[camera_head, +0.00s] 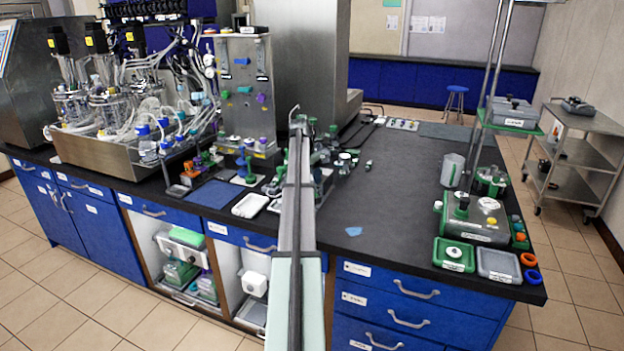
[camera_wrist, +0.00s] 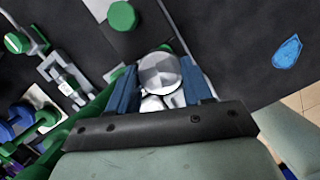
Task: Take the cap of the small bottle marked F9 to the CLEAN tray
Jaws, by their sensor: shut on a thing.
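In the wrist view my gripper (camera_wrist: 160,82) has its two blue fingers closed on either side of a round silver cap (camera_wrist: 160,72). White shapes show just below the cap, between the fingers; I cannot tell whether they are a bottle or something else. No F9 mark is legible. In the head view my arm runs from the bottom middle to the bench's crowded centre, and its far end hides what it holds. A small white tray (camera_head: 250,205) lies left of my arm. I cannot read which tray is marked CLEAN.
In the wrist view a green round cap (camera_wrist: 122,15) is ahead, green and blue fittings (camera_wrist: 20,122) are at left, and a blue patch (camera_wrist: 286,52) is at right. A green tray (camera_head: 441,262) and grey tray (camera_head: 498,277) sit at the bench's right front. The dark bench right of my arm is mostly clear.

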